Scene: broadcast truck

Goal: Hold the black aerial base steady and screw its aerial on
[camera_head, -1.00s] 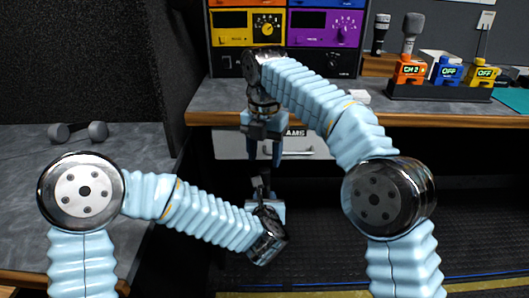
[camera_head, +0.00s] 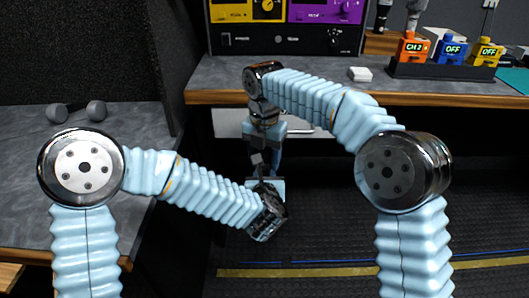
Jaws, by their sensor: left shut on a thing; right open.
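My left gripper (camera_head: 265,186) is in the middle of the view, below the bench edge, with its light blue fingers pointing up. It is shut on a small dark thing (camera_head: 262,170), which looks like the black aerial base; its shape is hard to make out. My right gripper (camera_head: 266,150) points down directly above it, open, its fingers close around or just above the dark thing. I cannot tell whether they touch. I cannot make out an aerial; the grippers and dark background hide detail there.
The bench (camera_head: 440,92) runs behind the grippers, with a rack unit (camera_head: 285,40), a small white block (camera_head: 360,74) and a dock (camera_head: 440,70) of orange, blue and yellow packs. A grey headset-like thing (camera_head: 75,112) lies on the left desk (camera_head: 25,150). The floor at right is clear.

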